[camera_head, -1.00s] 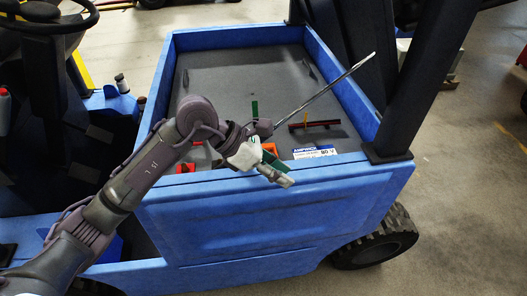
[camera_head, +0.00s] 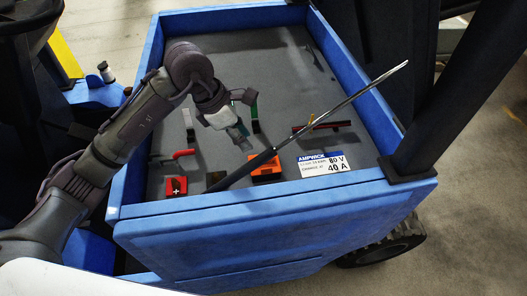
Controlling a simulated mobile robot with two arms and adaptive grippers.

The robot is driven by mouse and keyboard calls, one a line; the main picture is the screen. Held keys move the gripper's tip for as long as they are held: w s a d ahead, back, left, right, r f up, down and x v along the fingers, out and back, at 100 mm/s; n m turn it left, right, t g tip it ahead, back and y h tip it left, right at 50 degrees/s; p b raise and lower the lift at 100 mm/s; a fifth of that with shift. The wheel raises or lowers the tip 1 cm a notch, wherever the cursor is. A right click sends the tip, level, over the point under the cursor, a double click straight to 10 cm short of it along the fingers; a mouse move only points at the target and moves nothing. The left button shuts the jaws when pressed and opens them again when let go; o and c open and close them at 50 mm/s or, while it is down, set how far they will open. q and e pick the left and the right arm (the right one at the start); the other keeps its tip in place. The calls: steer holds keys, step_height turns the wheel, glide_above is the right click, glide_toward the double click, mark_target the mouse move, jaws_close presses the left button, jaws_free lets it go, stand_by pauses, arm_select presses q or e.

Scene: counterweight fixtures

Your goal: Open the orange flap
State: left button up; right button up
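The orange flap (camera_head: 266,170) lies near the front of the grey-floored compartment of the blue vehicle. It looks shut. A red-orange block with a plus sign (camera_head: 175,187) sits to its left. My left gripper (camera_head: 241,120) hangs above the compartment, above and to the left of the orange flap in the picture, and looks apart from it. Nothing shows held in it, but its fingers are too small and dark to tell whether they are spread. My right gripper is not in view.
Blue walls (camera_head: 290,208) edge the compartment.

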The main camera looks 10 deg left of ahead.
arm_select(q)
steer(key=p, duration=0.2)
glide_toward(266, 169)
steer(key=x, duration=0.2)
steer(key=p+x, duration=0.1)
steer(key=x, duration=0.6)
steer(key=shift+d+r, duration=0.1)
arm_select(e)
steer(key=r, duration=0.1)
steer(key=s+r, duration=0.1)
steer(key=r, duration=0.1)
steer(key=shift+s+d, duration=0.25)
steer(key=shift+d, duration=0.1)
arm_select(q)
jaws_close()
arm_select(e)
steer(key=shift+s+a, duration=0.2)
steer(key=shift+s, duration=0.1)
